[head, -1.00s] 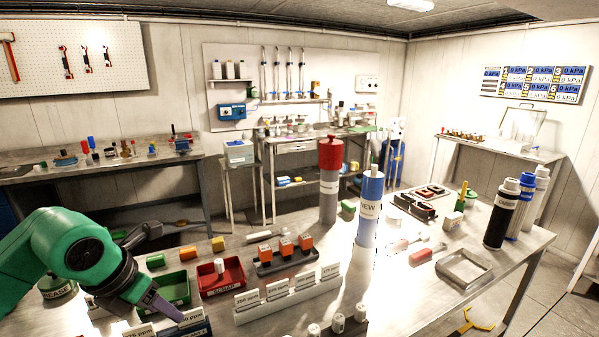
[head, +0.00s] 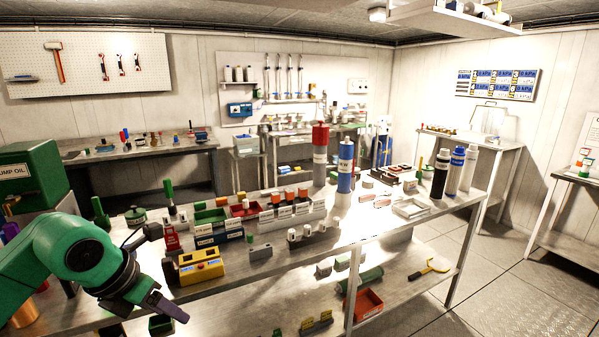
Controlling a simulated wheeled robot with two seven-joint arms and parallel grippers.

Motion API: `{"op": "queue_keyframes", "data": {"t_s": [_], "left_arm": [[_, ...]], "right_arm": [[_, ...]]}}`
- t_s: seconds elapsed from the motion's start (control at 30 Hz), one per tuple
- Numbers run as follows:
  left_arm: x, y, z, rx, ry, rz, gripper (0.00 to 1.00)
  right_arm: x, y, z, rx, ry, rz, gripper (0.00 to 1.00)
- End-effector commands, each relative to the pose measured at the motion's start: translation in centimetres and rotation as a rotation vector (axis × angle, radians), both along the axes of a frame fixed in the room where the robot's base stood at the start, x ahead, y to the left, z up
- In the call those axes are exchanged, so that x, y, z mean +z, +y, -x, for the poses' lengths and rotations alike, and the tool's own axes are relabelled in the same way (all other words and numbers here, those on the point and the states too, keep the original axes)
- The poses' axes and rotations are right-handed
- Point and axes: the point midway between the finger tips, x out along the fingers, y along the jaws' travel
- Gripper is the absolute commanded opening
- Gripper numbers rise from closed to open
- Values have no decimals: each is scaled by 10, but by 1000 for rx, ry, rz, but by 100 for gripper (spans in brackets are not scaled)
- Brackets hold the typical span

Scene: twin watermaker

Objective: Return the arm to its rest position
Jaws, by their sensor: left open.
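My left arm comes in from the left edge in green, with a dark wrist. My left gripper (head: 166,305) is at the lower left, in front of the workbench's near edge, with purple-grey fingers pointing down and right. It is open, and I see nothing between its fingers. A yellow box (head: 200,268) with a red button stands on the bench just beyond the gripper, apart from it as far as I can tell. My right gripper does not show.
The workbench (head: 345,222) holds a red-topped cylinder (head: 320,160), a blue cylinder (head: 345,172), a green tray (head: 209,216) and a red tray (head: 243,210). A lower shelf carries a red bin (head: 366,304) and a yellow tool (head: 428,267). Floor (head: 480,285) is free at right.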

Motion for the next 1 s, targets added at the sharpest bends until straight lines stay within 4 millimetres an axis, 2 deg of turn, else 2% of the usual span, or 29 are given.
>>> {"op": "queue_keyframes", "data": {"t_s": [0.07, 0.17, 0.3, 0.4, 0.47, 0.57, 0.67, 0.77, 0.8, 0.87, 0.9, 0.97, 1.0], "left_arm": [[-7, -16, -6, -12, 16, 102, 61], [-13, -37, -14, -16, 34, 255, 61], [-20, -69, -34, 26, 67, 564, 61], [-26, -84, -56, 128, 95, 841, 61], [-36, -85, -74, 233, 115, 1020, 61], [-68, -68, -107, 491, 143, 1309, 61], [-122, -37, -127, 796, 164, 1509, 61], [-200, 0, -127, 1152, 184, 1634, 61], [-235, 14, -120, 1297, 190, 1660, 61], [-286, 32, -102, 1507, 201, 1673, 61], [-319, 41, -87, 1641, 208, 1670, 61], [-367, 53, -58, 1836, 217, 1642, 61], [-397, 58, -36, 1959, 224, 1615, 61]], "right_arm": [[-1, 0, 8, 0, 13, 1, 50], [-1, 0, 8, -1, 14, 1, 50], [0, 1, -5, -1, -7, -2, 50], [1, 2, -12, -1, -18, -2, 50], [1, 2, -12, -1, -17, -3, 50], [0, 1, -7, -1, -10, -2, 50], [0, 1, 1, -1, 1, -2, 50], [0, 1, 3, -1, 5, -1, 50], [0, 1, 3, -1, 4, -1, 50], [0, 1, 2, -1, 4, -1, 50], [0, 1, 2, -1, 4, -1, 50], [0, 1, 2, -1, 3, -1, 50], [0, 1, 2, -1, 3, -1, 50]]}}
